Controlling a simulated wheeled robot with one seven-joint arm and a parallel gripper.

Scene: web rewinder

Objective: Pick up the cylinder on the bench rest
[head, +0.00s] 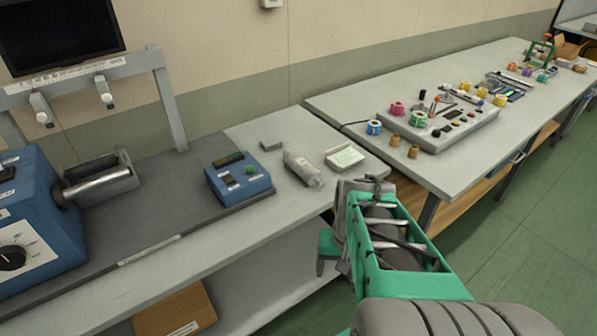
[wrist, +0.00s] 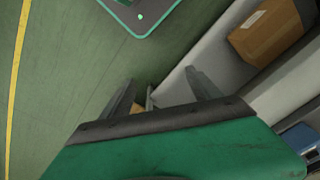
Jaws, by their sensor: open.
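A shiny metal cylinder (head: 98,187) lies at the left in the head view, against a grey block-like rest (head: 122,172) beside the blue machine. Its left end meets a dark hub on that machine, and I cannot tell whether it is attached. My gripper (head: 322,262) is in front of the bench's right end, well to the right of the cylinder and apart from it. In the wrist view my gripper (wrist: 160,92) has its two fingers spread with nothing between them. The cylinder is not visible in the wrist view.
The blue machine (head: 28,220) and an upright frame (head: 170,105) stand near the cylinder. A second table (head: 350,105) stands right. A cardboard box (wrist: 265,30) sits low.

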